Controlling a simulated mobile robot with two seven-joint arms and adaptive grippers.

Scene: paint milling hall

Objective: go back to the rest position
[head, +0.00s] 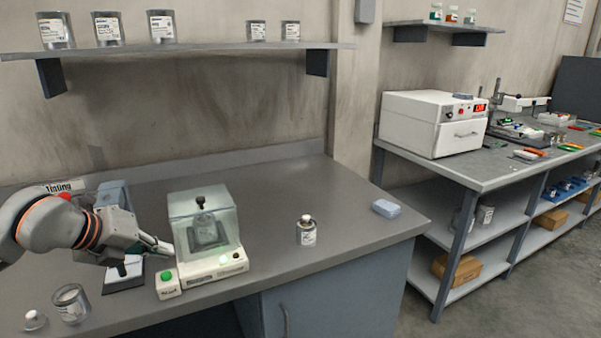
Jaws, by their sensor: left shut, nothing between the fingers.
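My left gripper (164,247) reaches in from the left over the grey bench. Its fingers are shut with nothing between them. The fingertips are close to the left side of a glass-walled balance (219,262); I cannot tell if they touch it. My right gripper is not in view.
A green-button box (168,284) stands at the balance's front left. An open jar (70,304) and a lid (35,320) are at the front left. A labelled bottle (306,232) and blue pad (386,208) are to the right.

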